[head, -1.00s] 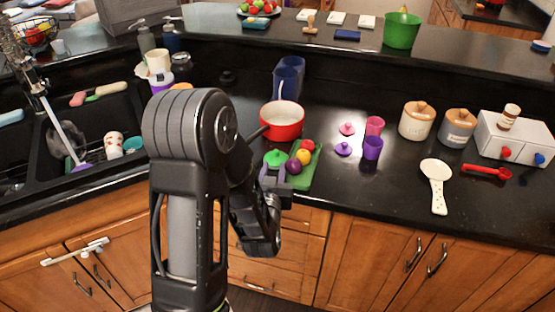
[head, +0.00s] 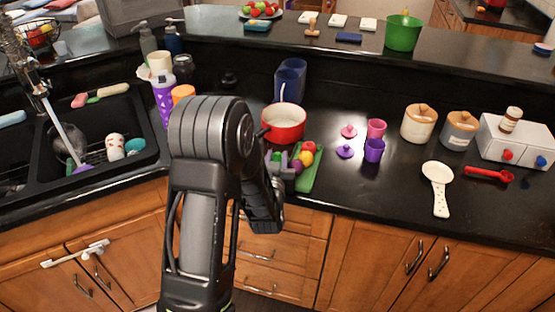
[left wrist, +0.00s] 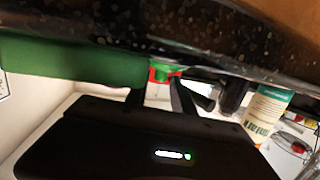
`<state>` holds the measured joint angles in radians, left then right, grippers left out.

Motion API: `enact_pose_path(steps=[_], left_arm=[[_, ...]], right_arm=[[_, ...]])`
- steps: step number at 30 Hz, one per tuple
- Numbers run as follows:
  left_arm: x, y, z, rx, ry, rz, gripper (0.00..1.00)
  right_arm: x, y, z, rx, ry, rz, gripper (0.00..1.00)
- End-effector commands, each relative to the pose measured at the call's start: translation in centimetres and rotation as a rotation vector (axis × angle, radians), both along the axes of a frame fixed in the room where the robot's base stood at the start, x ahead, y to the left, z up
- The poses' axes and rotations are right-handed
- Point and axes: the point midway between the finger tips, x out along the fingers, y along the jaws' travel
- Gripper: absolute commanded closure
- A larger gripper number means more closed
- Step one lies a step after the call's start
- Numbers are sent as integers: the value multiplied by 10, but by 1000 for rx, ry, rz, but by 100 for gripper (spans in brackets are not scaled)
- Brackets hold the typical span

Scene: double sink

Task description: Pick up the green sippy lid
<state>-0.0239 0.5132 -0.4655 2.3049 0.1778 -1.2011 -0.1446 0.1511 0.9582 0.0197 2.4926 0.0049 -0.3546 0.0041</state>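The green sippy lid (head: 276,156) is at the left edge of the green cutting board (head: 309,174), below the red pot. My left gripper (head: 284,166) is right at it and hides much of it in the head view. In the left wrist view my left gripper (left wrist: 160,94) has its two fingers apart. A small green piece, which looks like the lid (left wrist: 165,73), shows beyond the gap between them, with red behind it. I cannot tell whether the fingers touch it. My right gripper is in neither view.
The red pot (head: 284,123) stands just behind the board. Toy vegetables lie on the board close to my left gripper. Pink (head: 349,131) and purple (head: 345,152) lids and two small cups are to the right. Free counter lies between the board and the spoon rest (head: 437,180).

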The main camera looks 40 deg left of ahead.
Motion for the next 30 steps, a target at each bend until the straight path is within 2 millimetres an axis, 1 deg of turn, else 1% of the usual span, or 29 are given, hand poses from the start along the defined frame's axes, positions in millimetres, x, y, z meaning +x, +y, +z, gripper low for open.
enact_pose_path(steps=[18,27,29,30], left_arm=[[1,0,0,0,0,-1,71],[1,0,-1,0,0,-1,95],[2,0,-1,0,0,-2,100],[2,0,-1,0,0,-2,100]], right_arm=[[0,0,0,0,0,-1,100],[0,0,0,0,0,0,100],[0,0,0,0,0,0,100],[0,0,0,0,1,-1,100]])
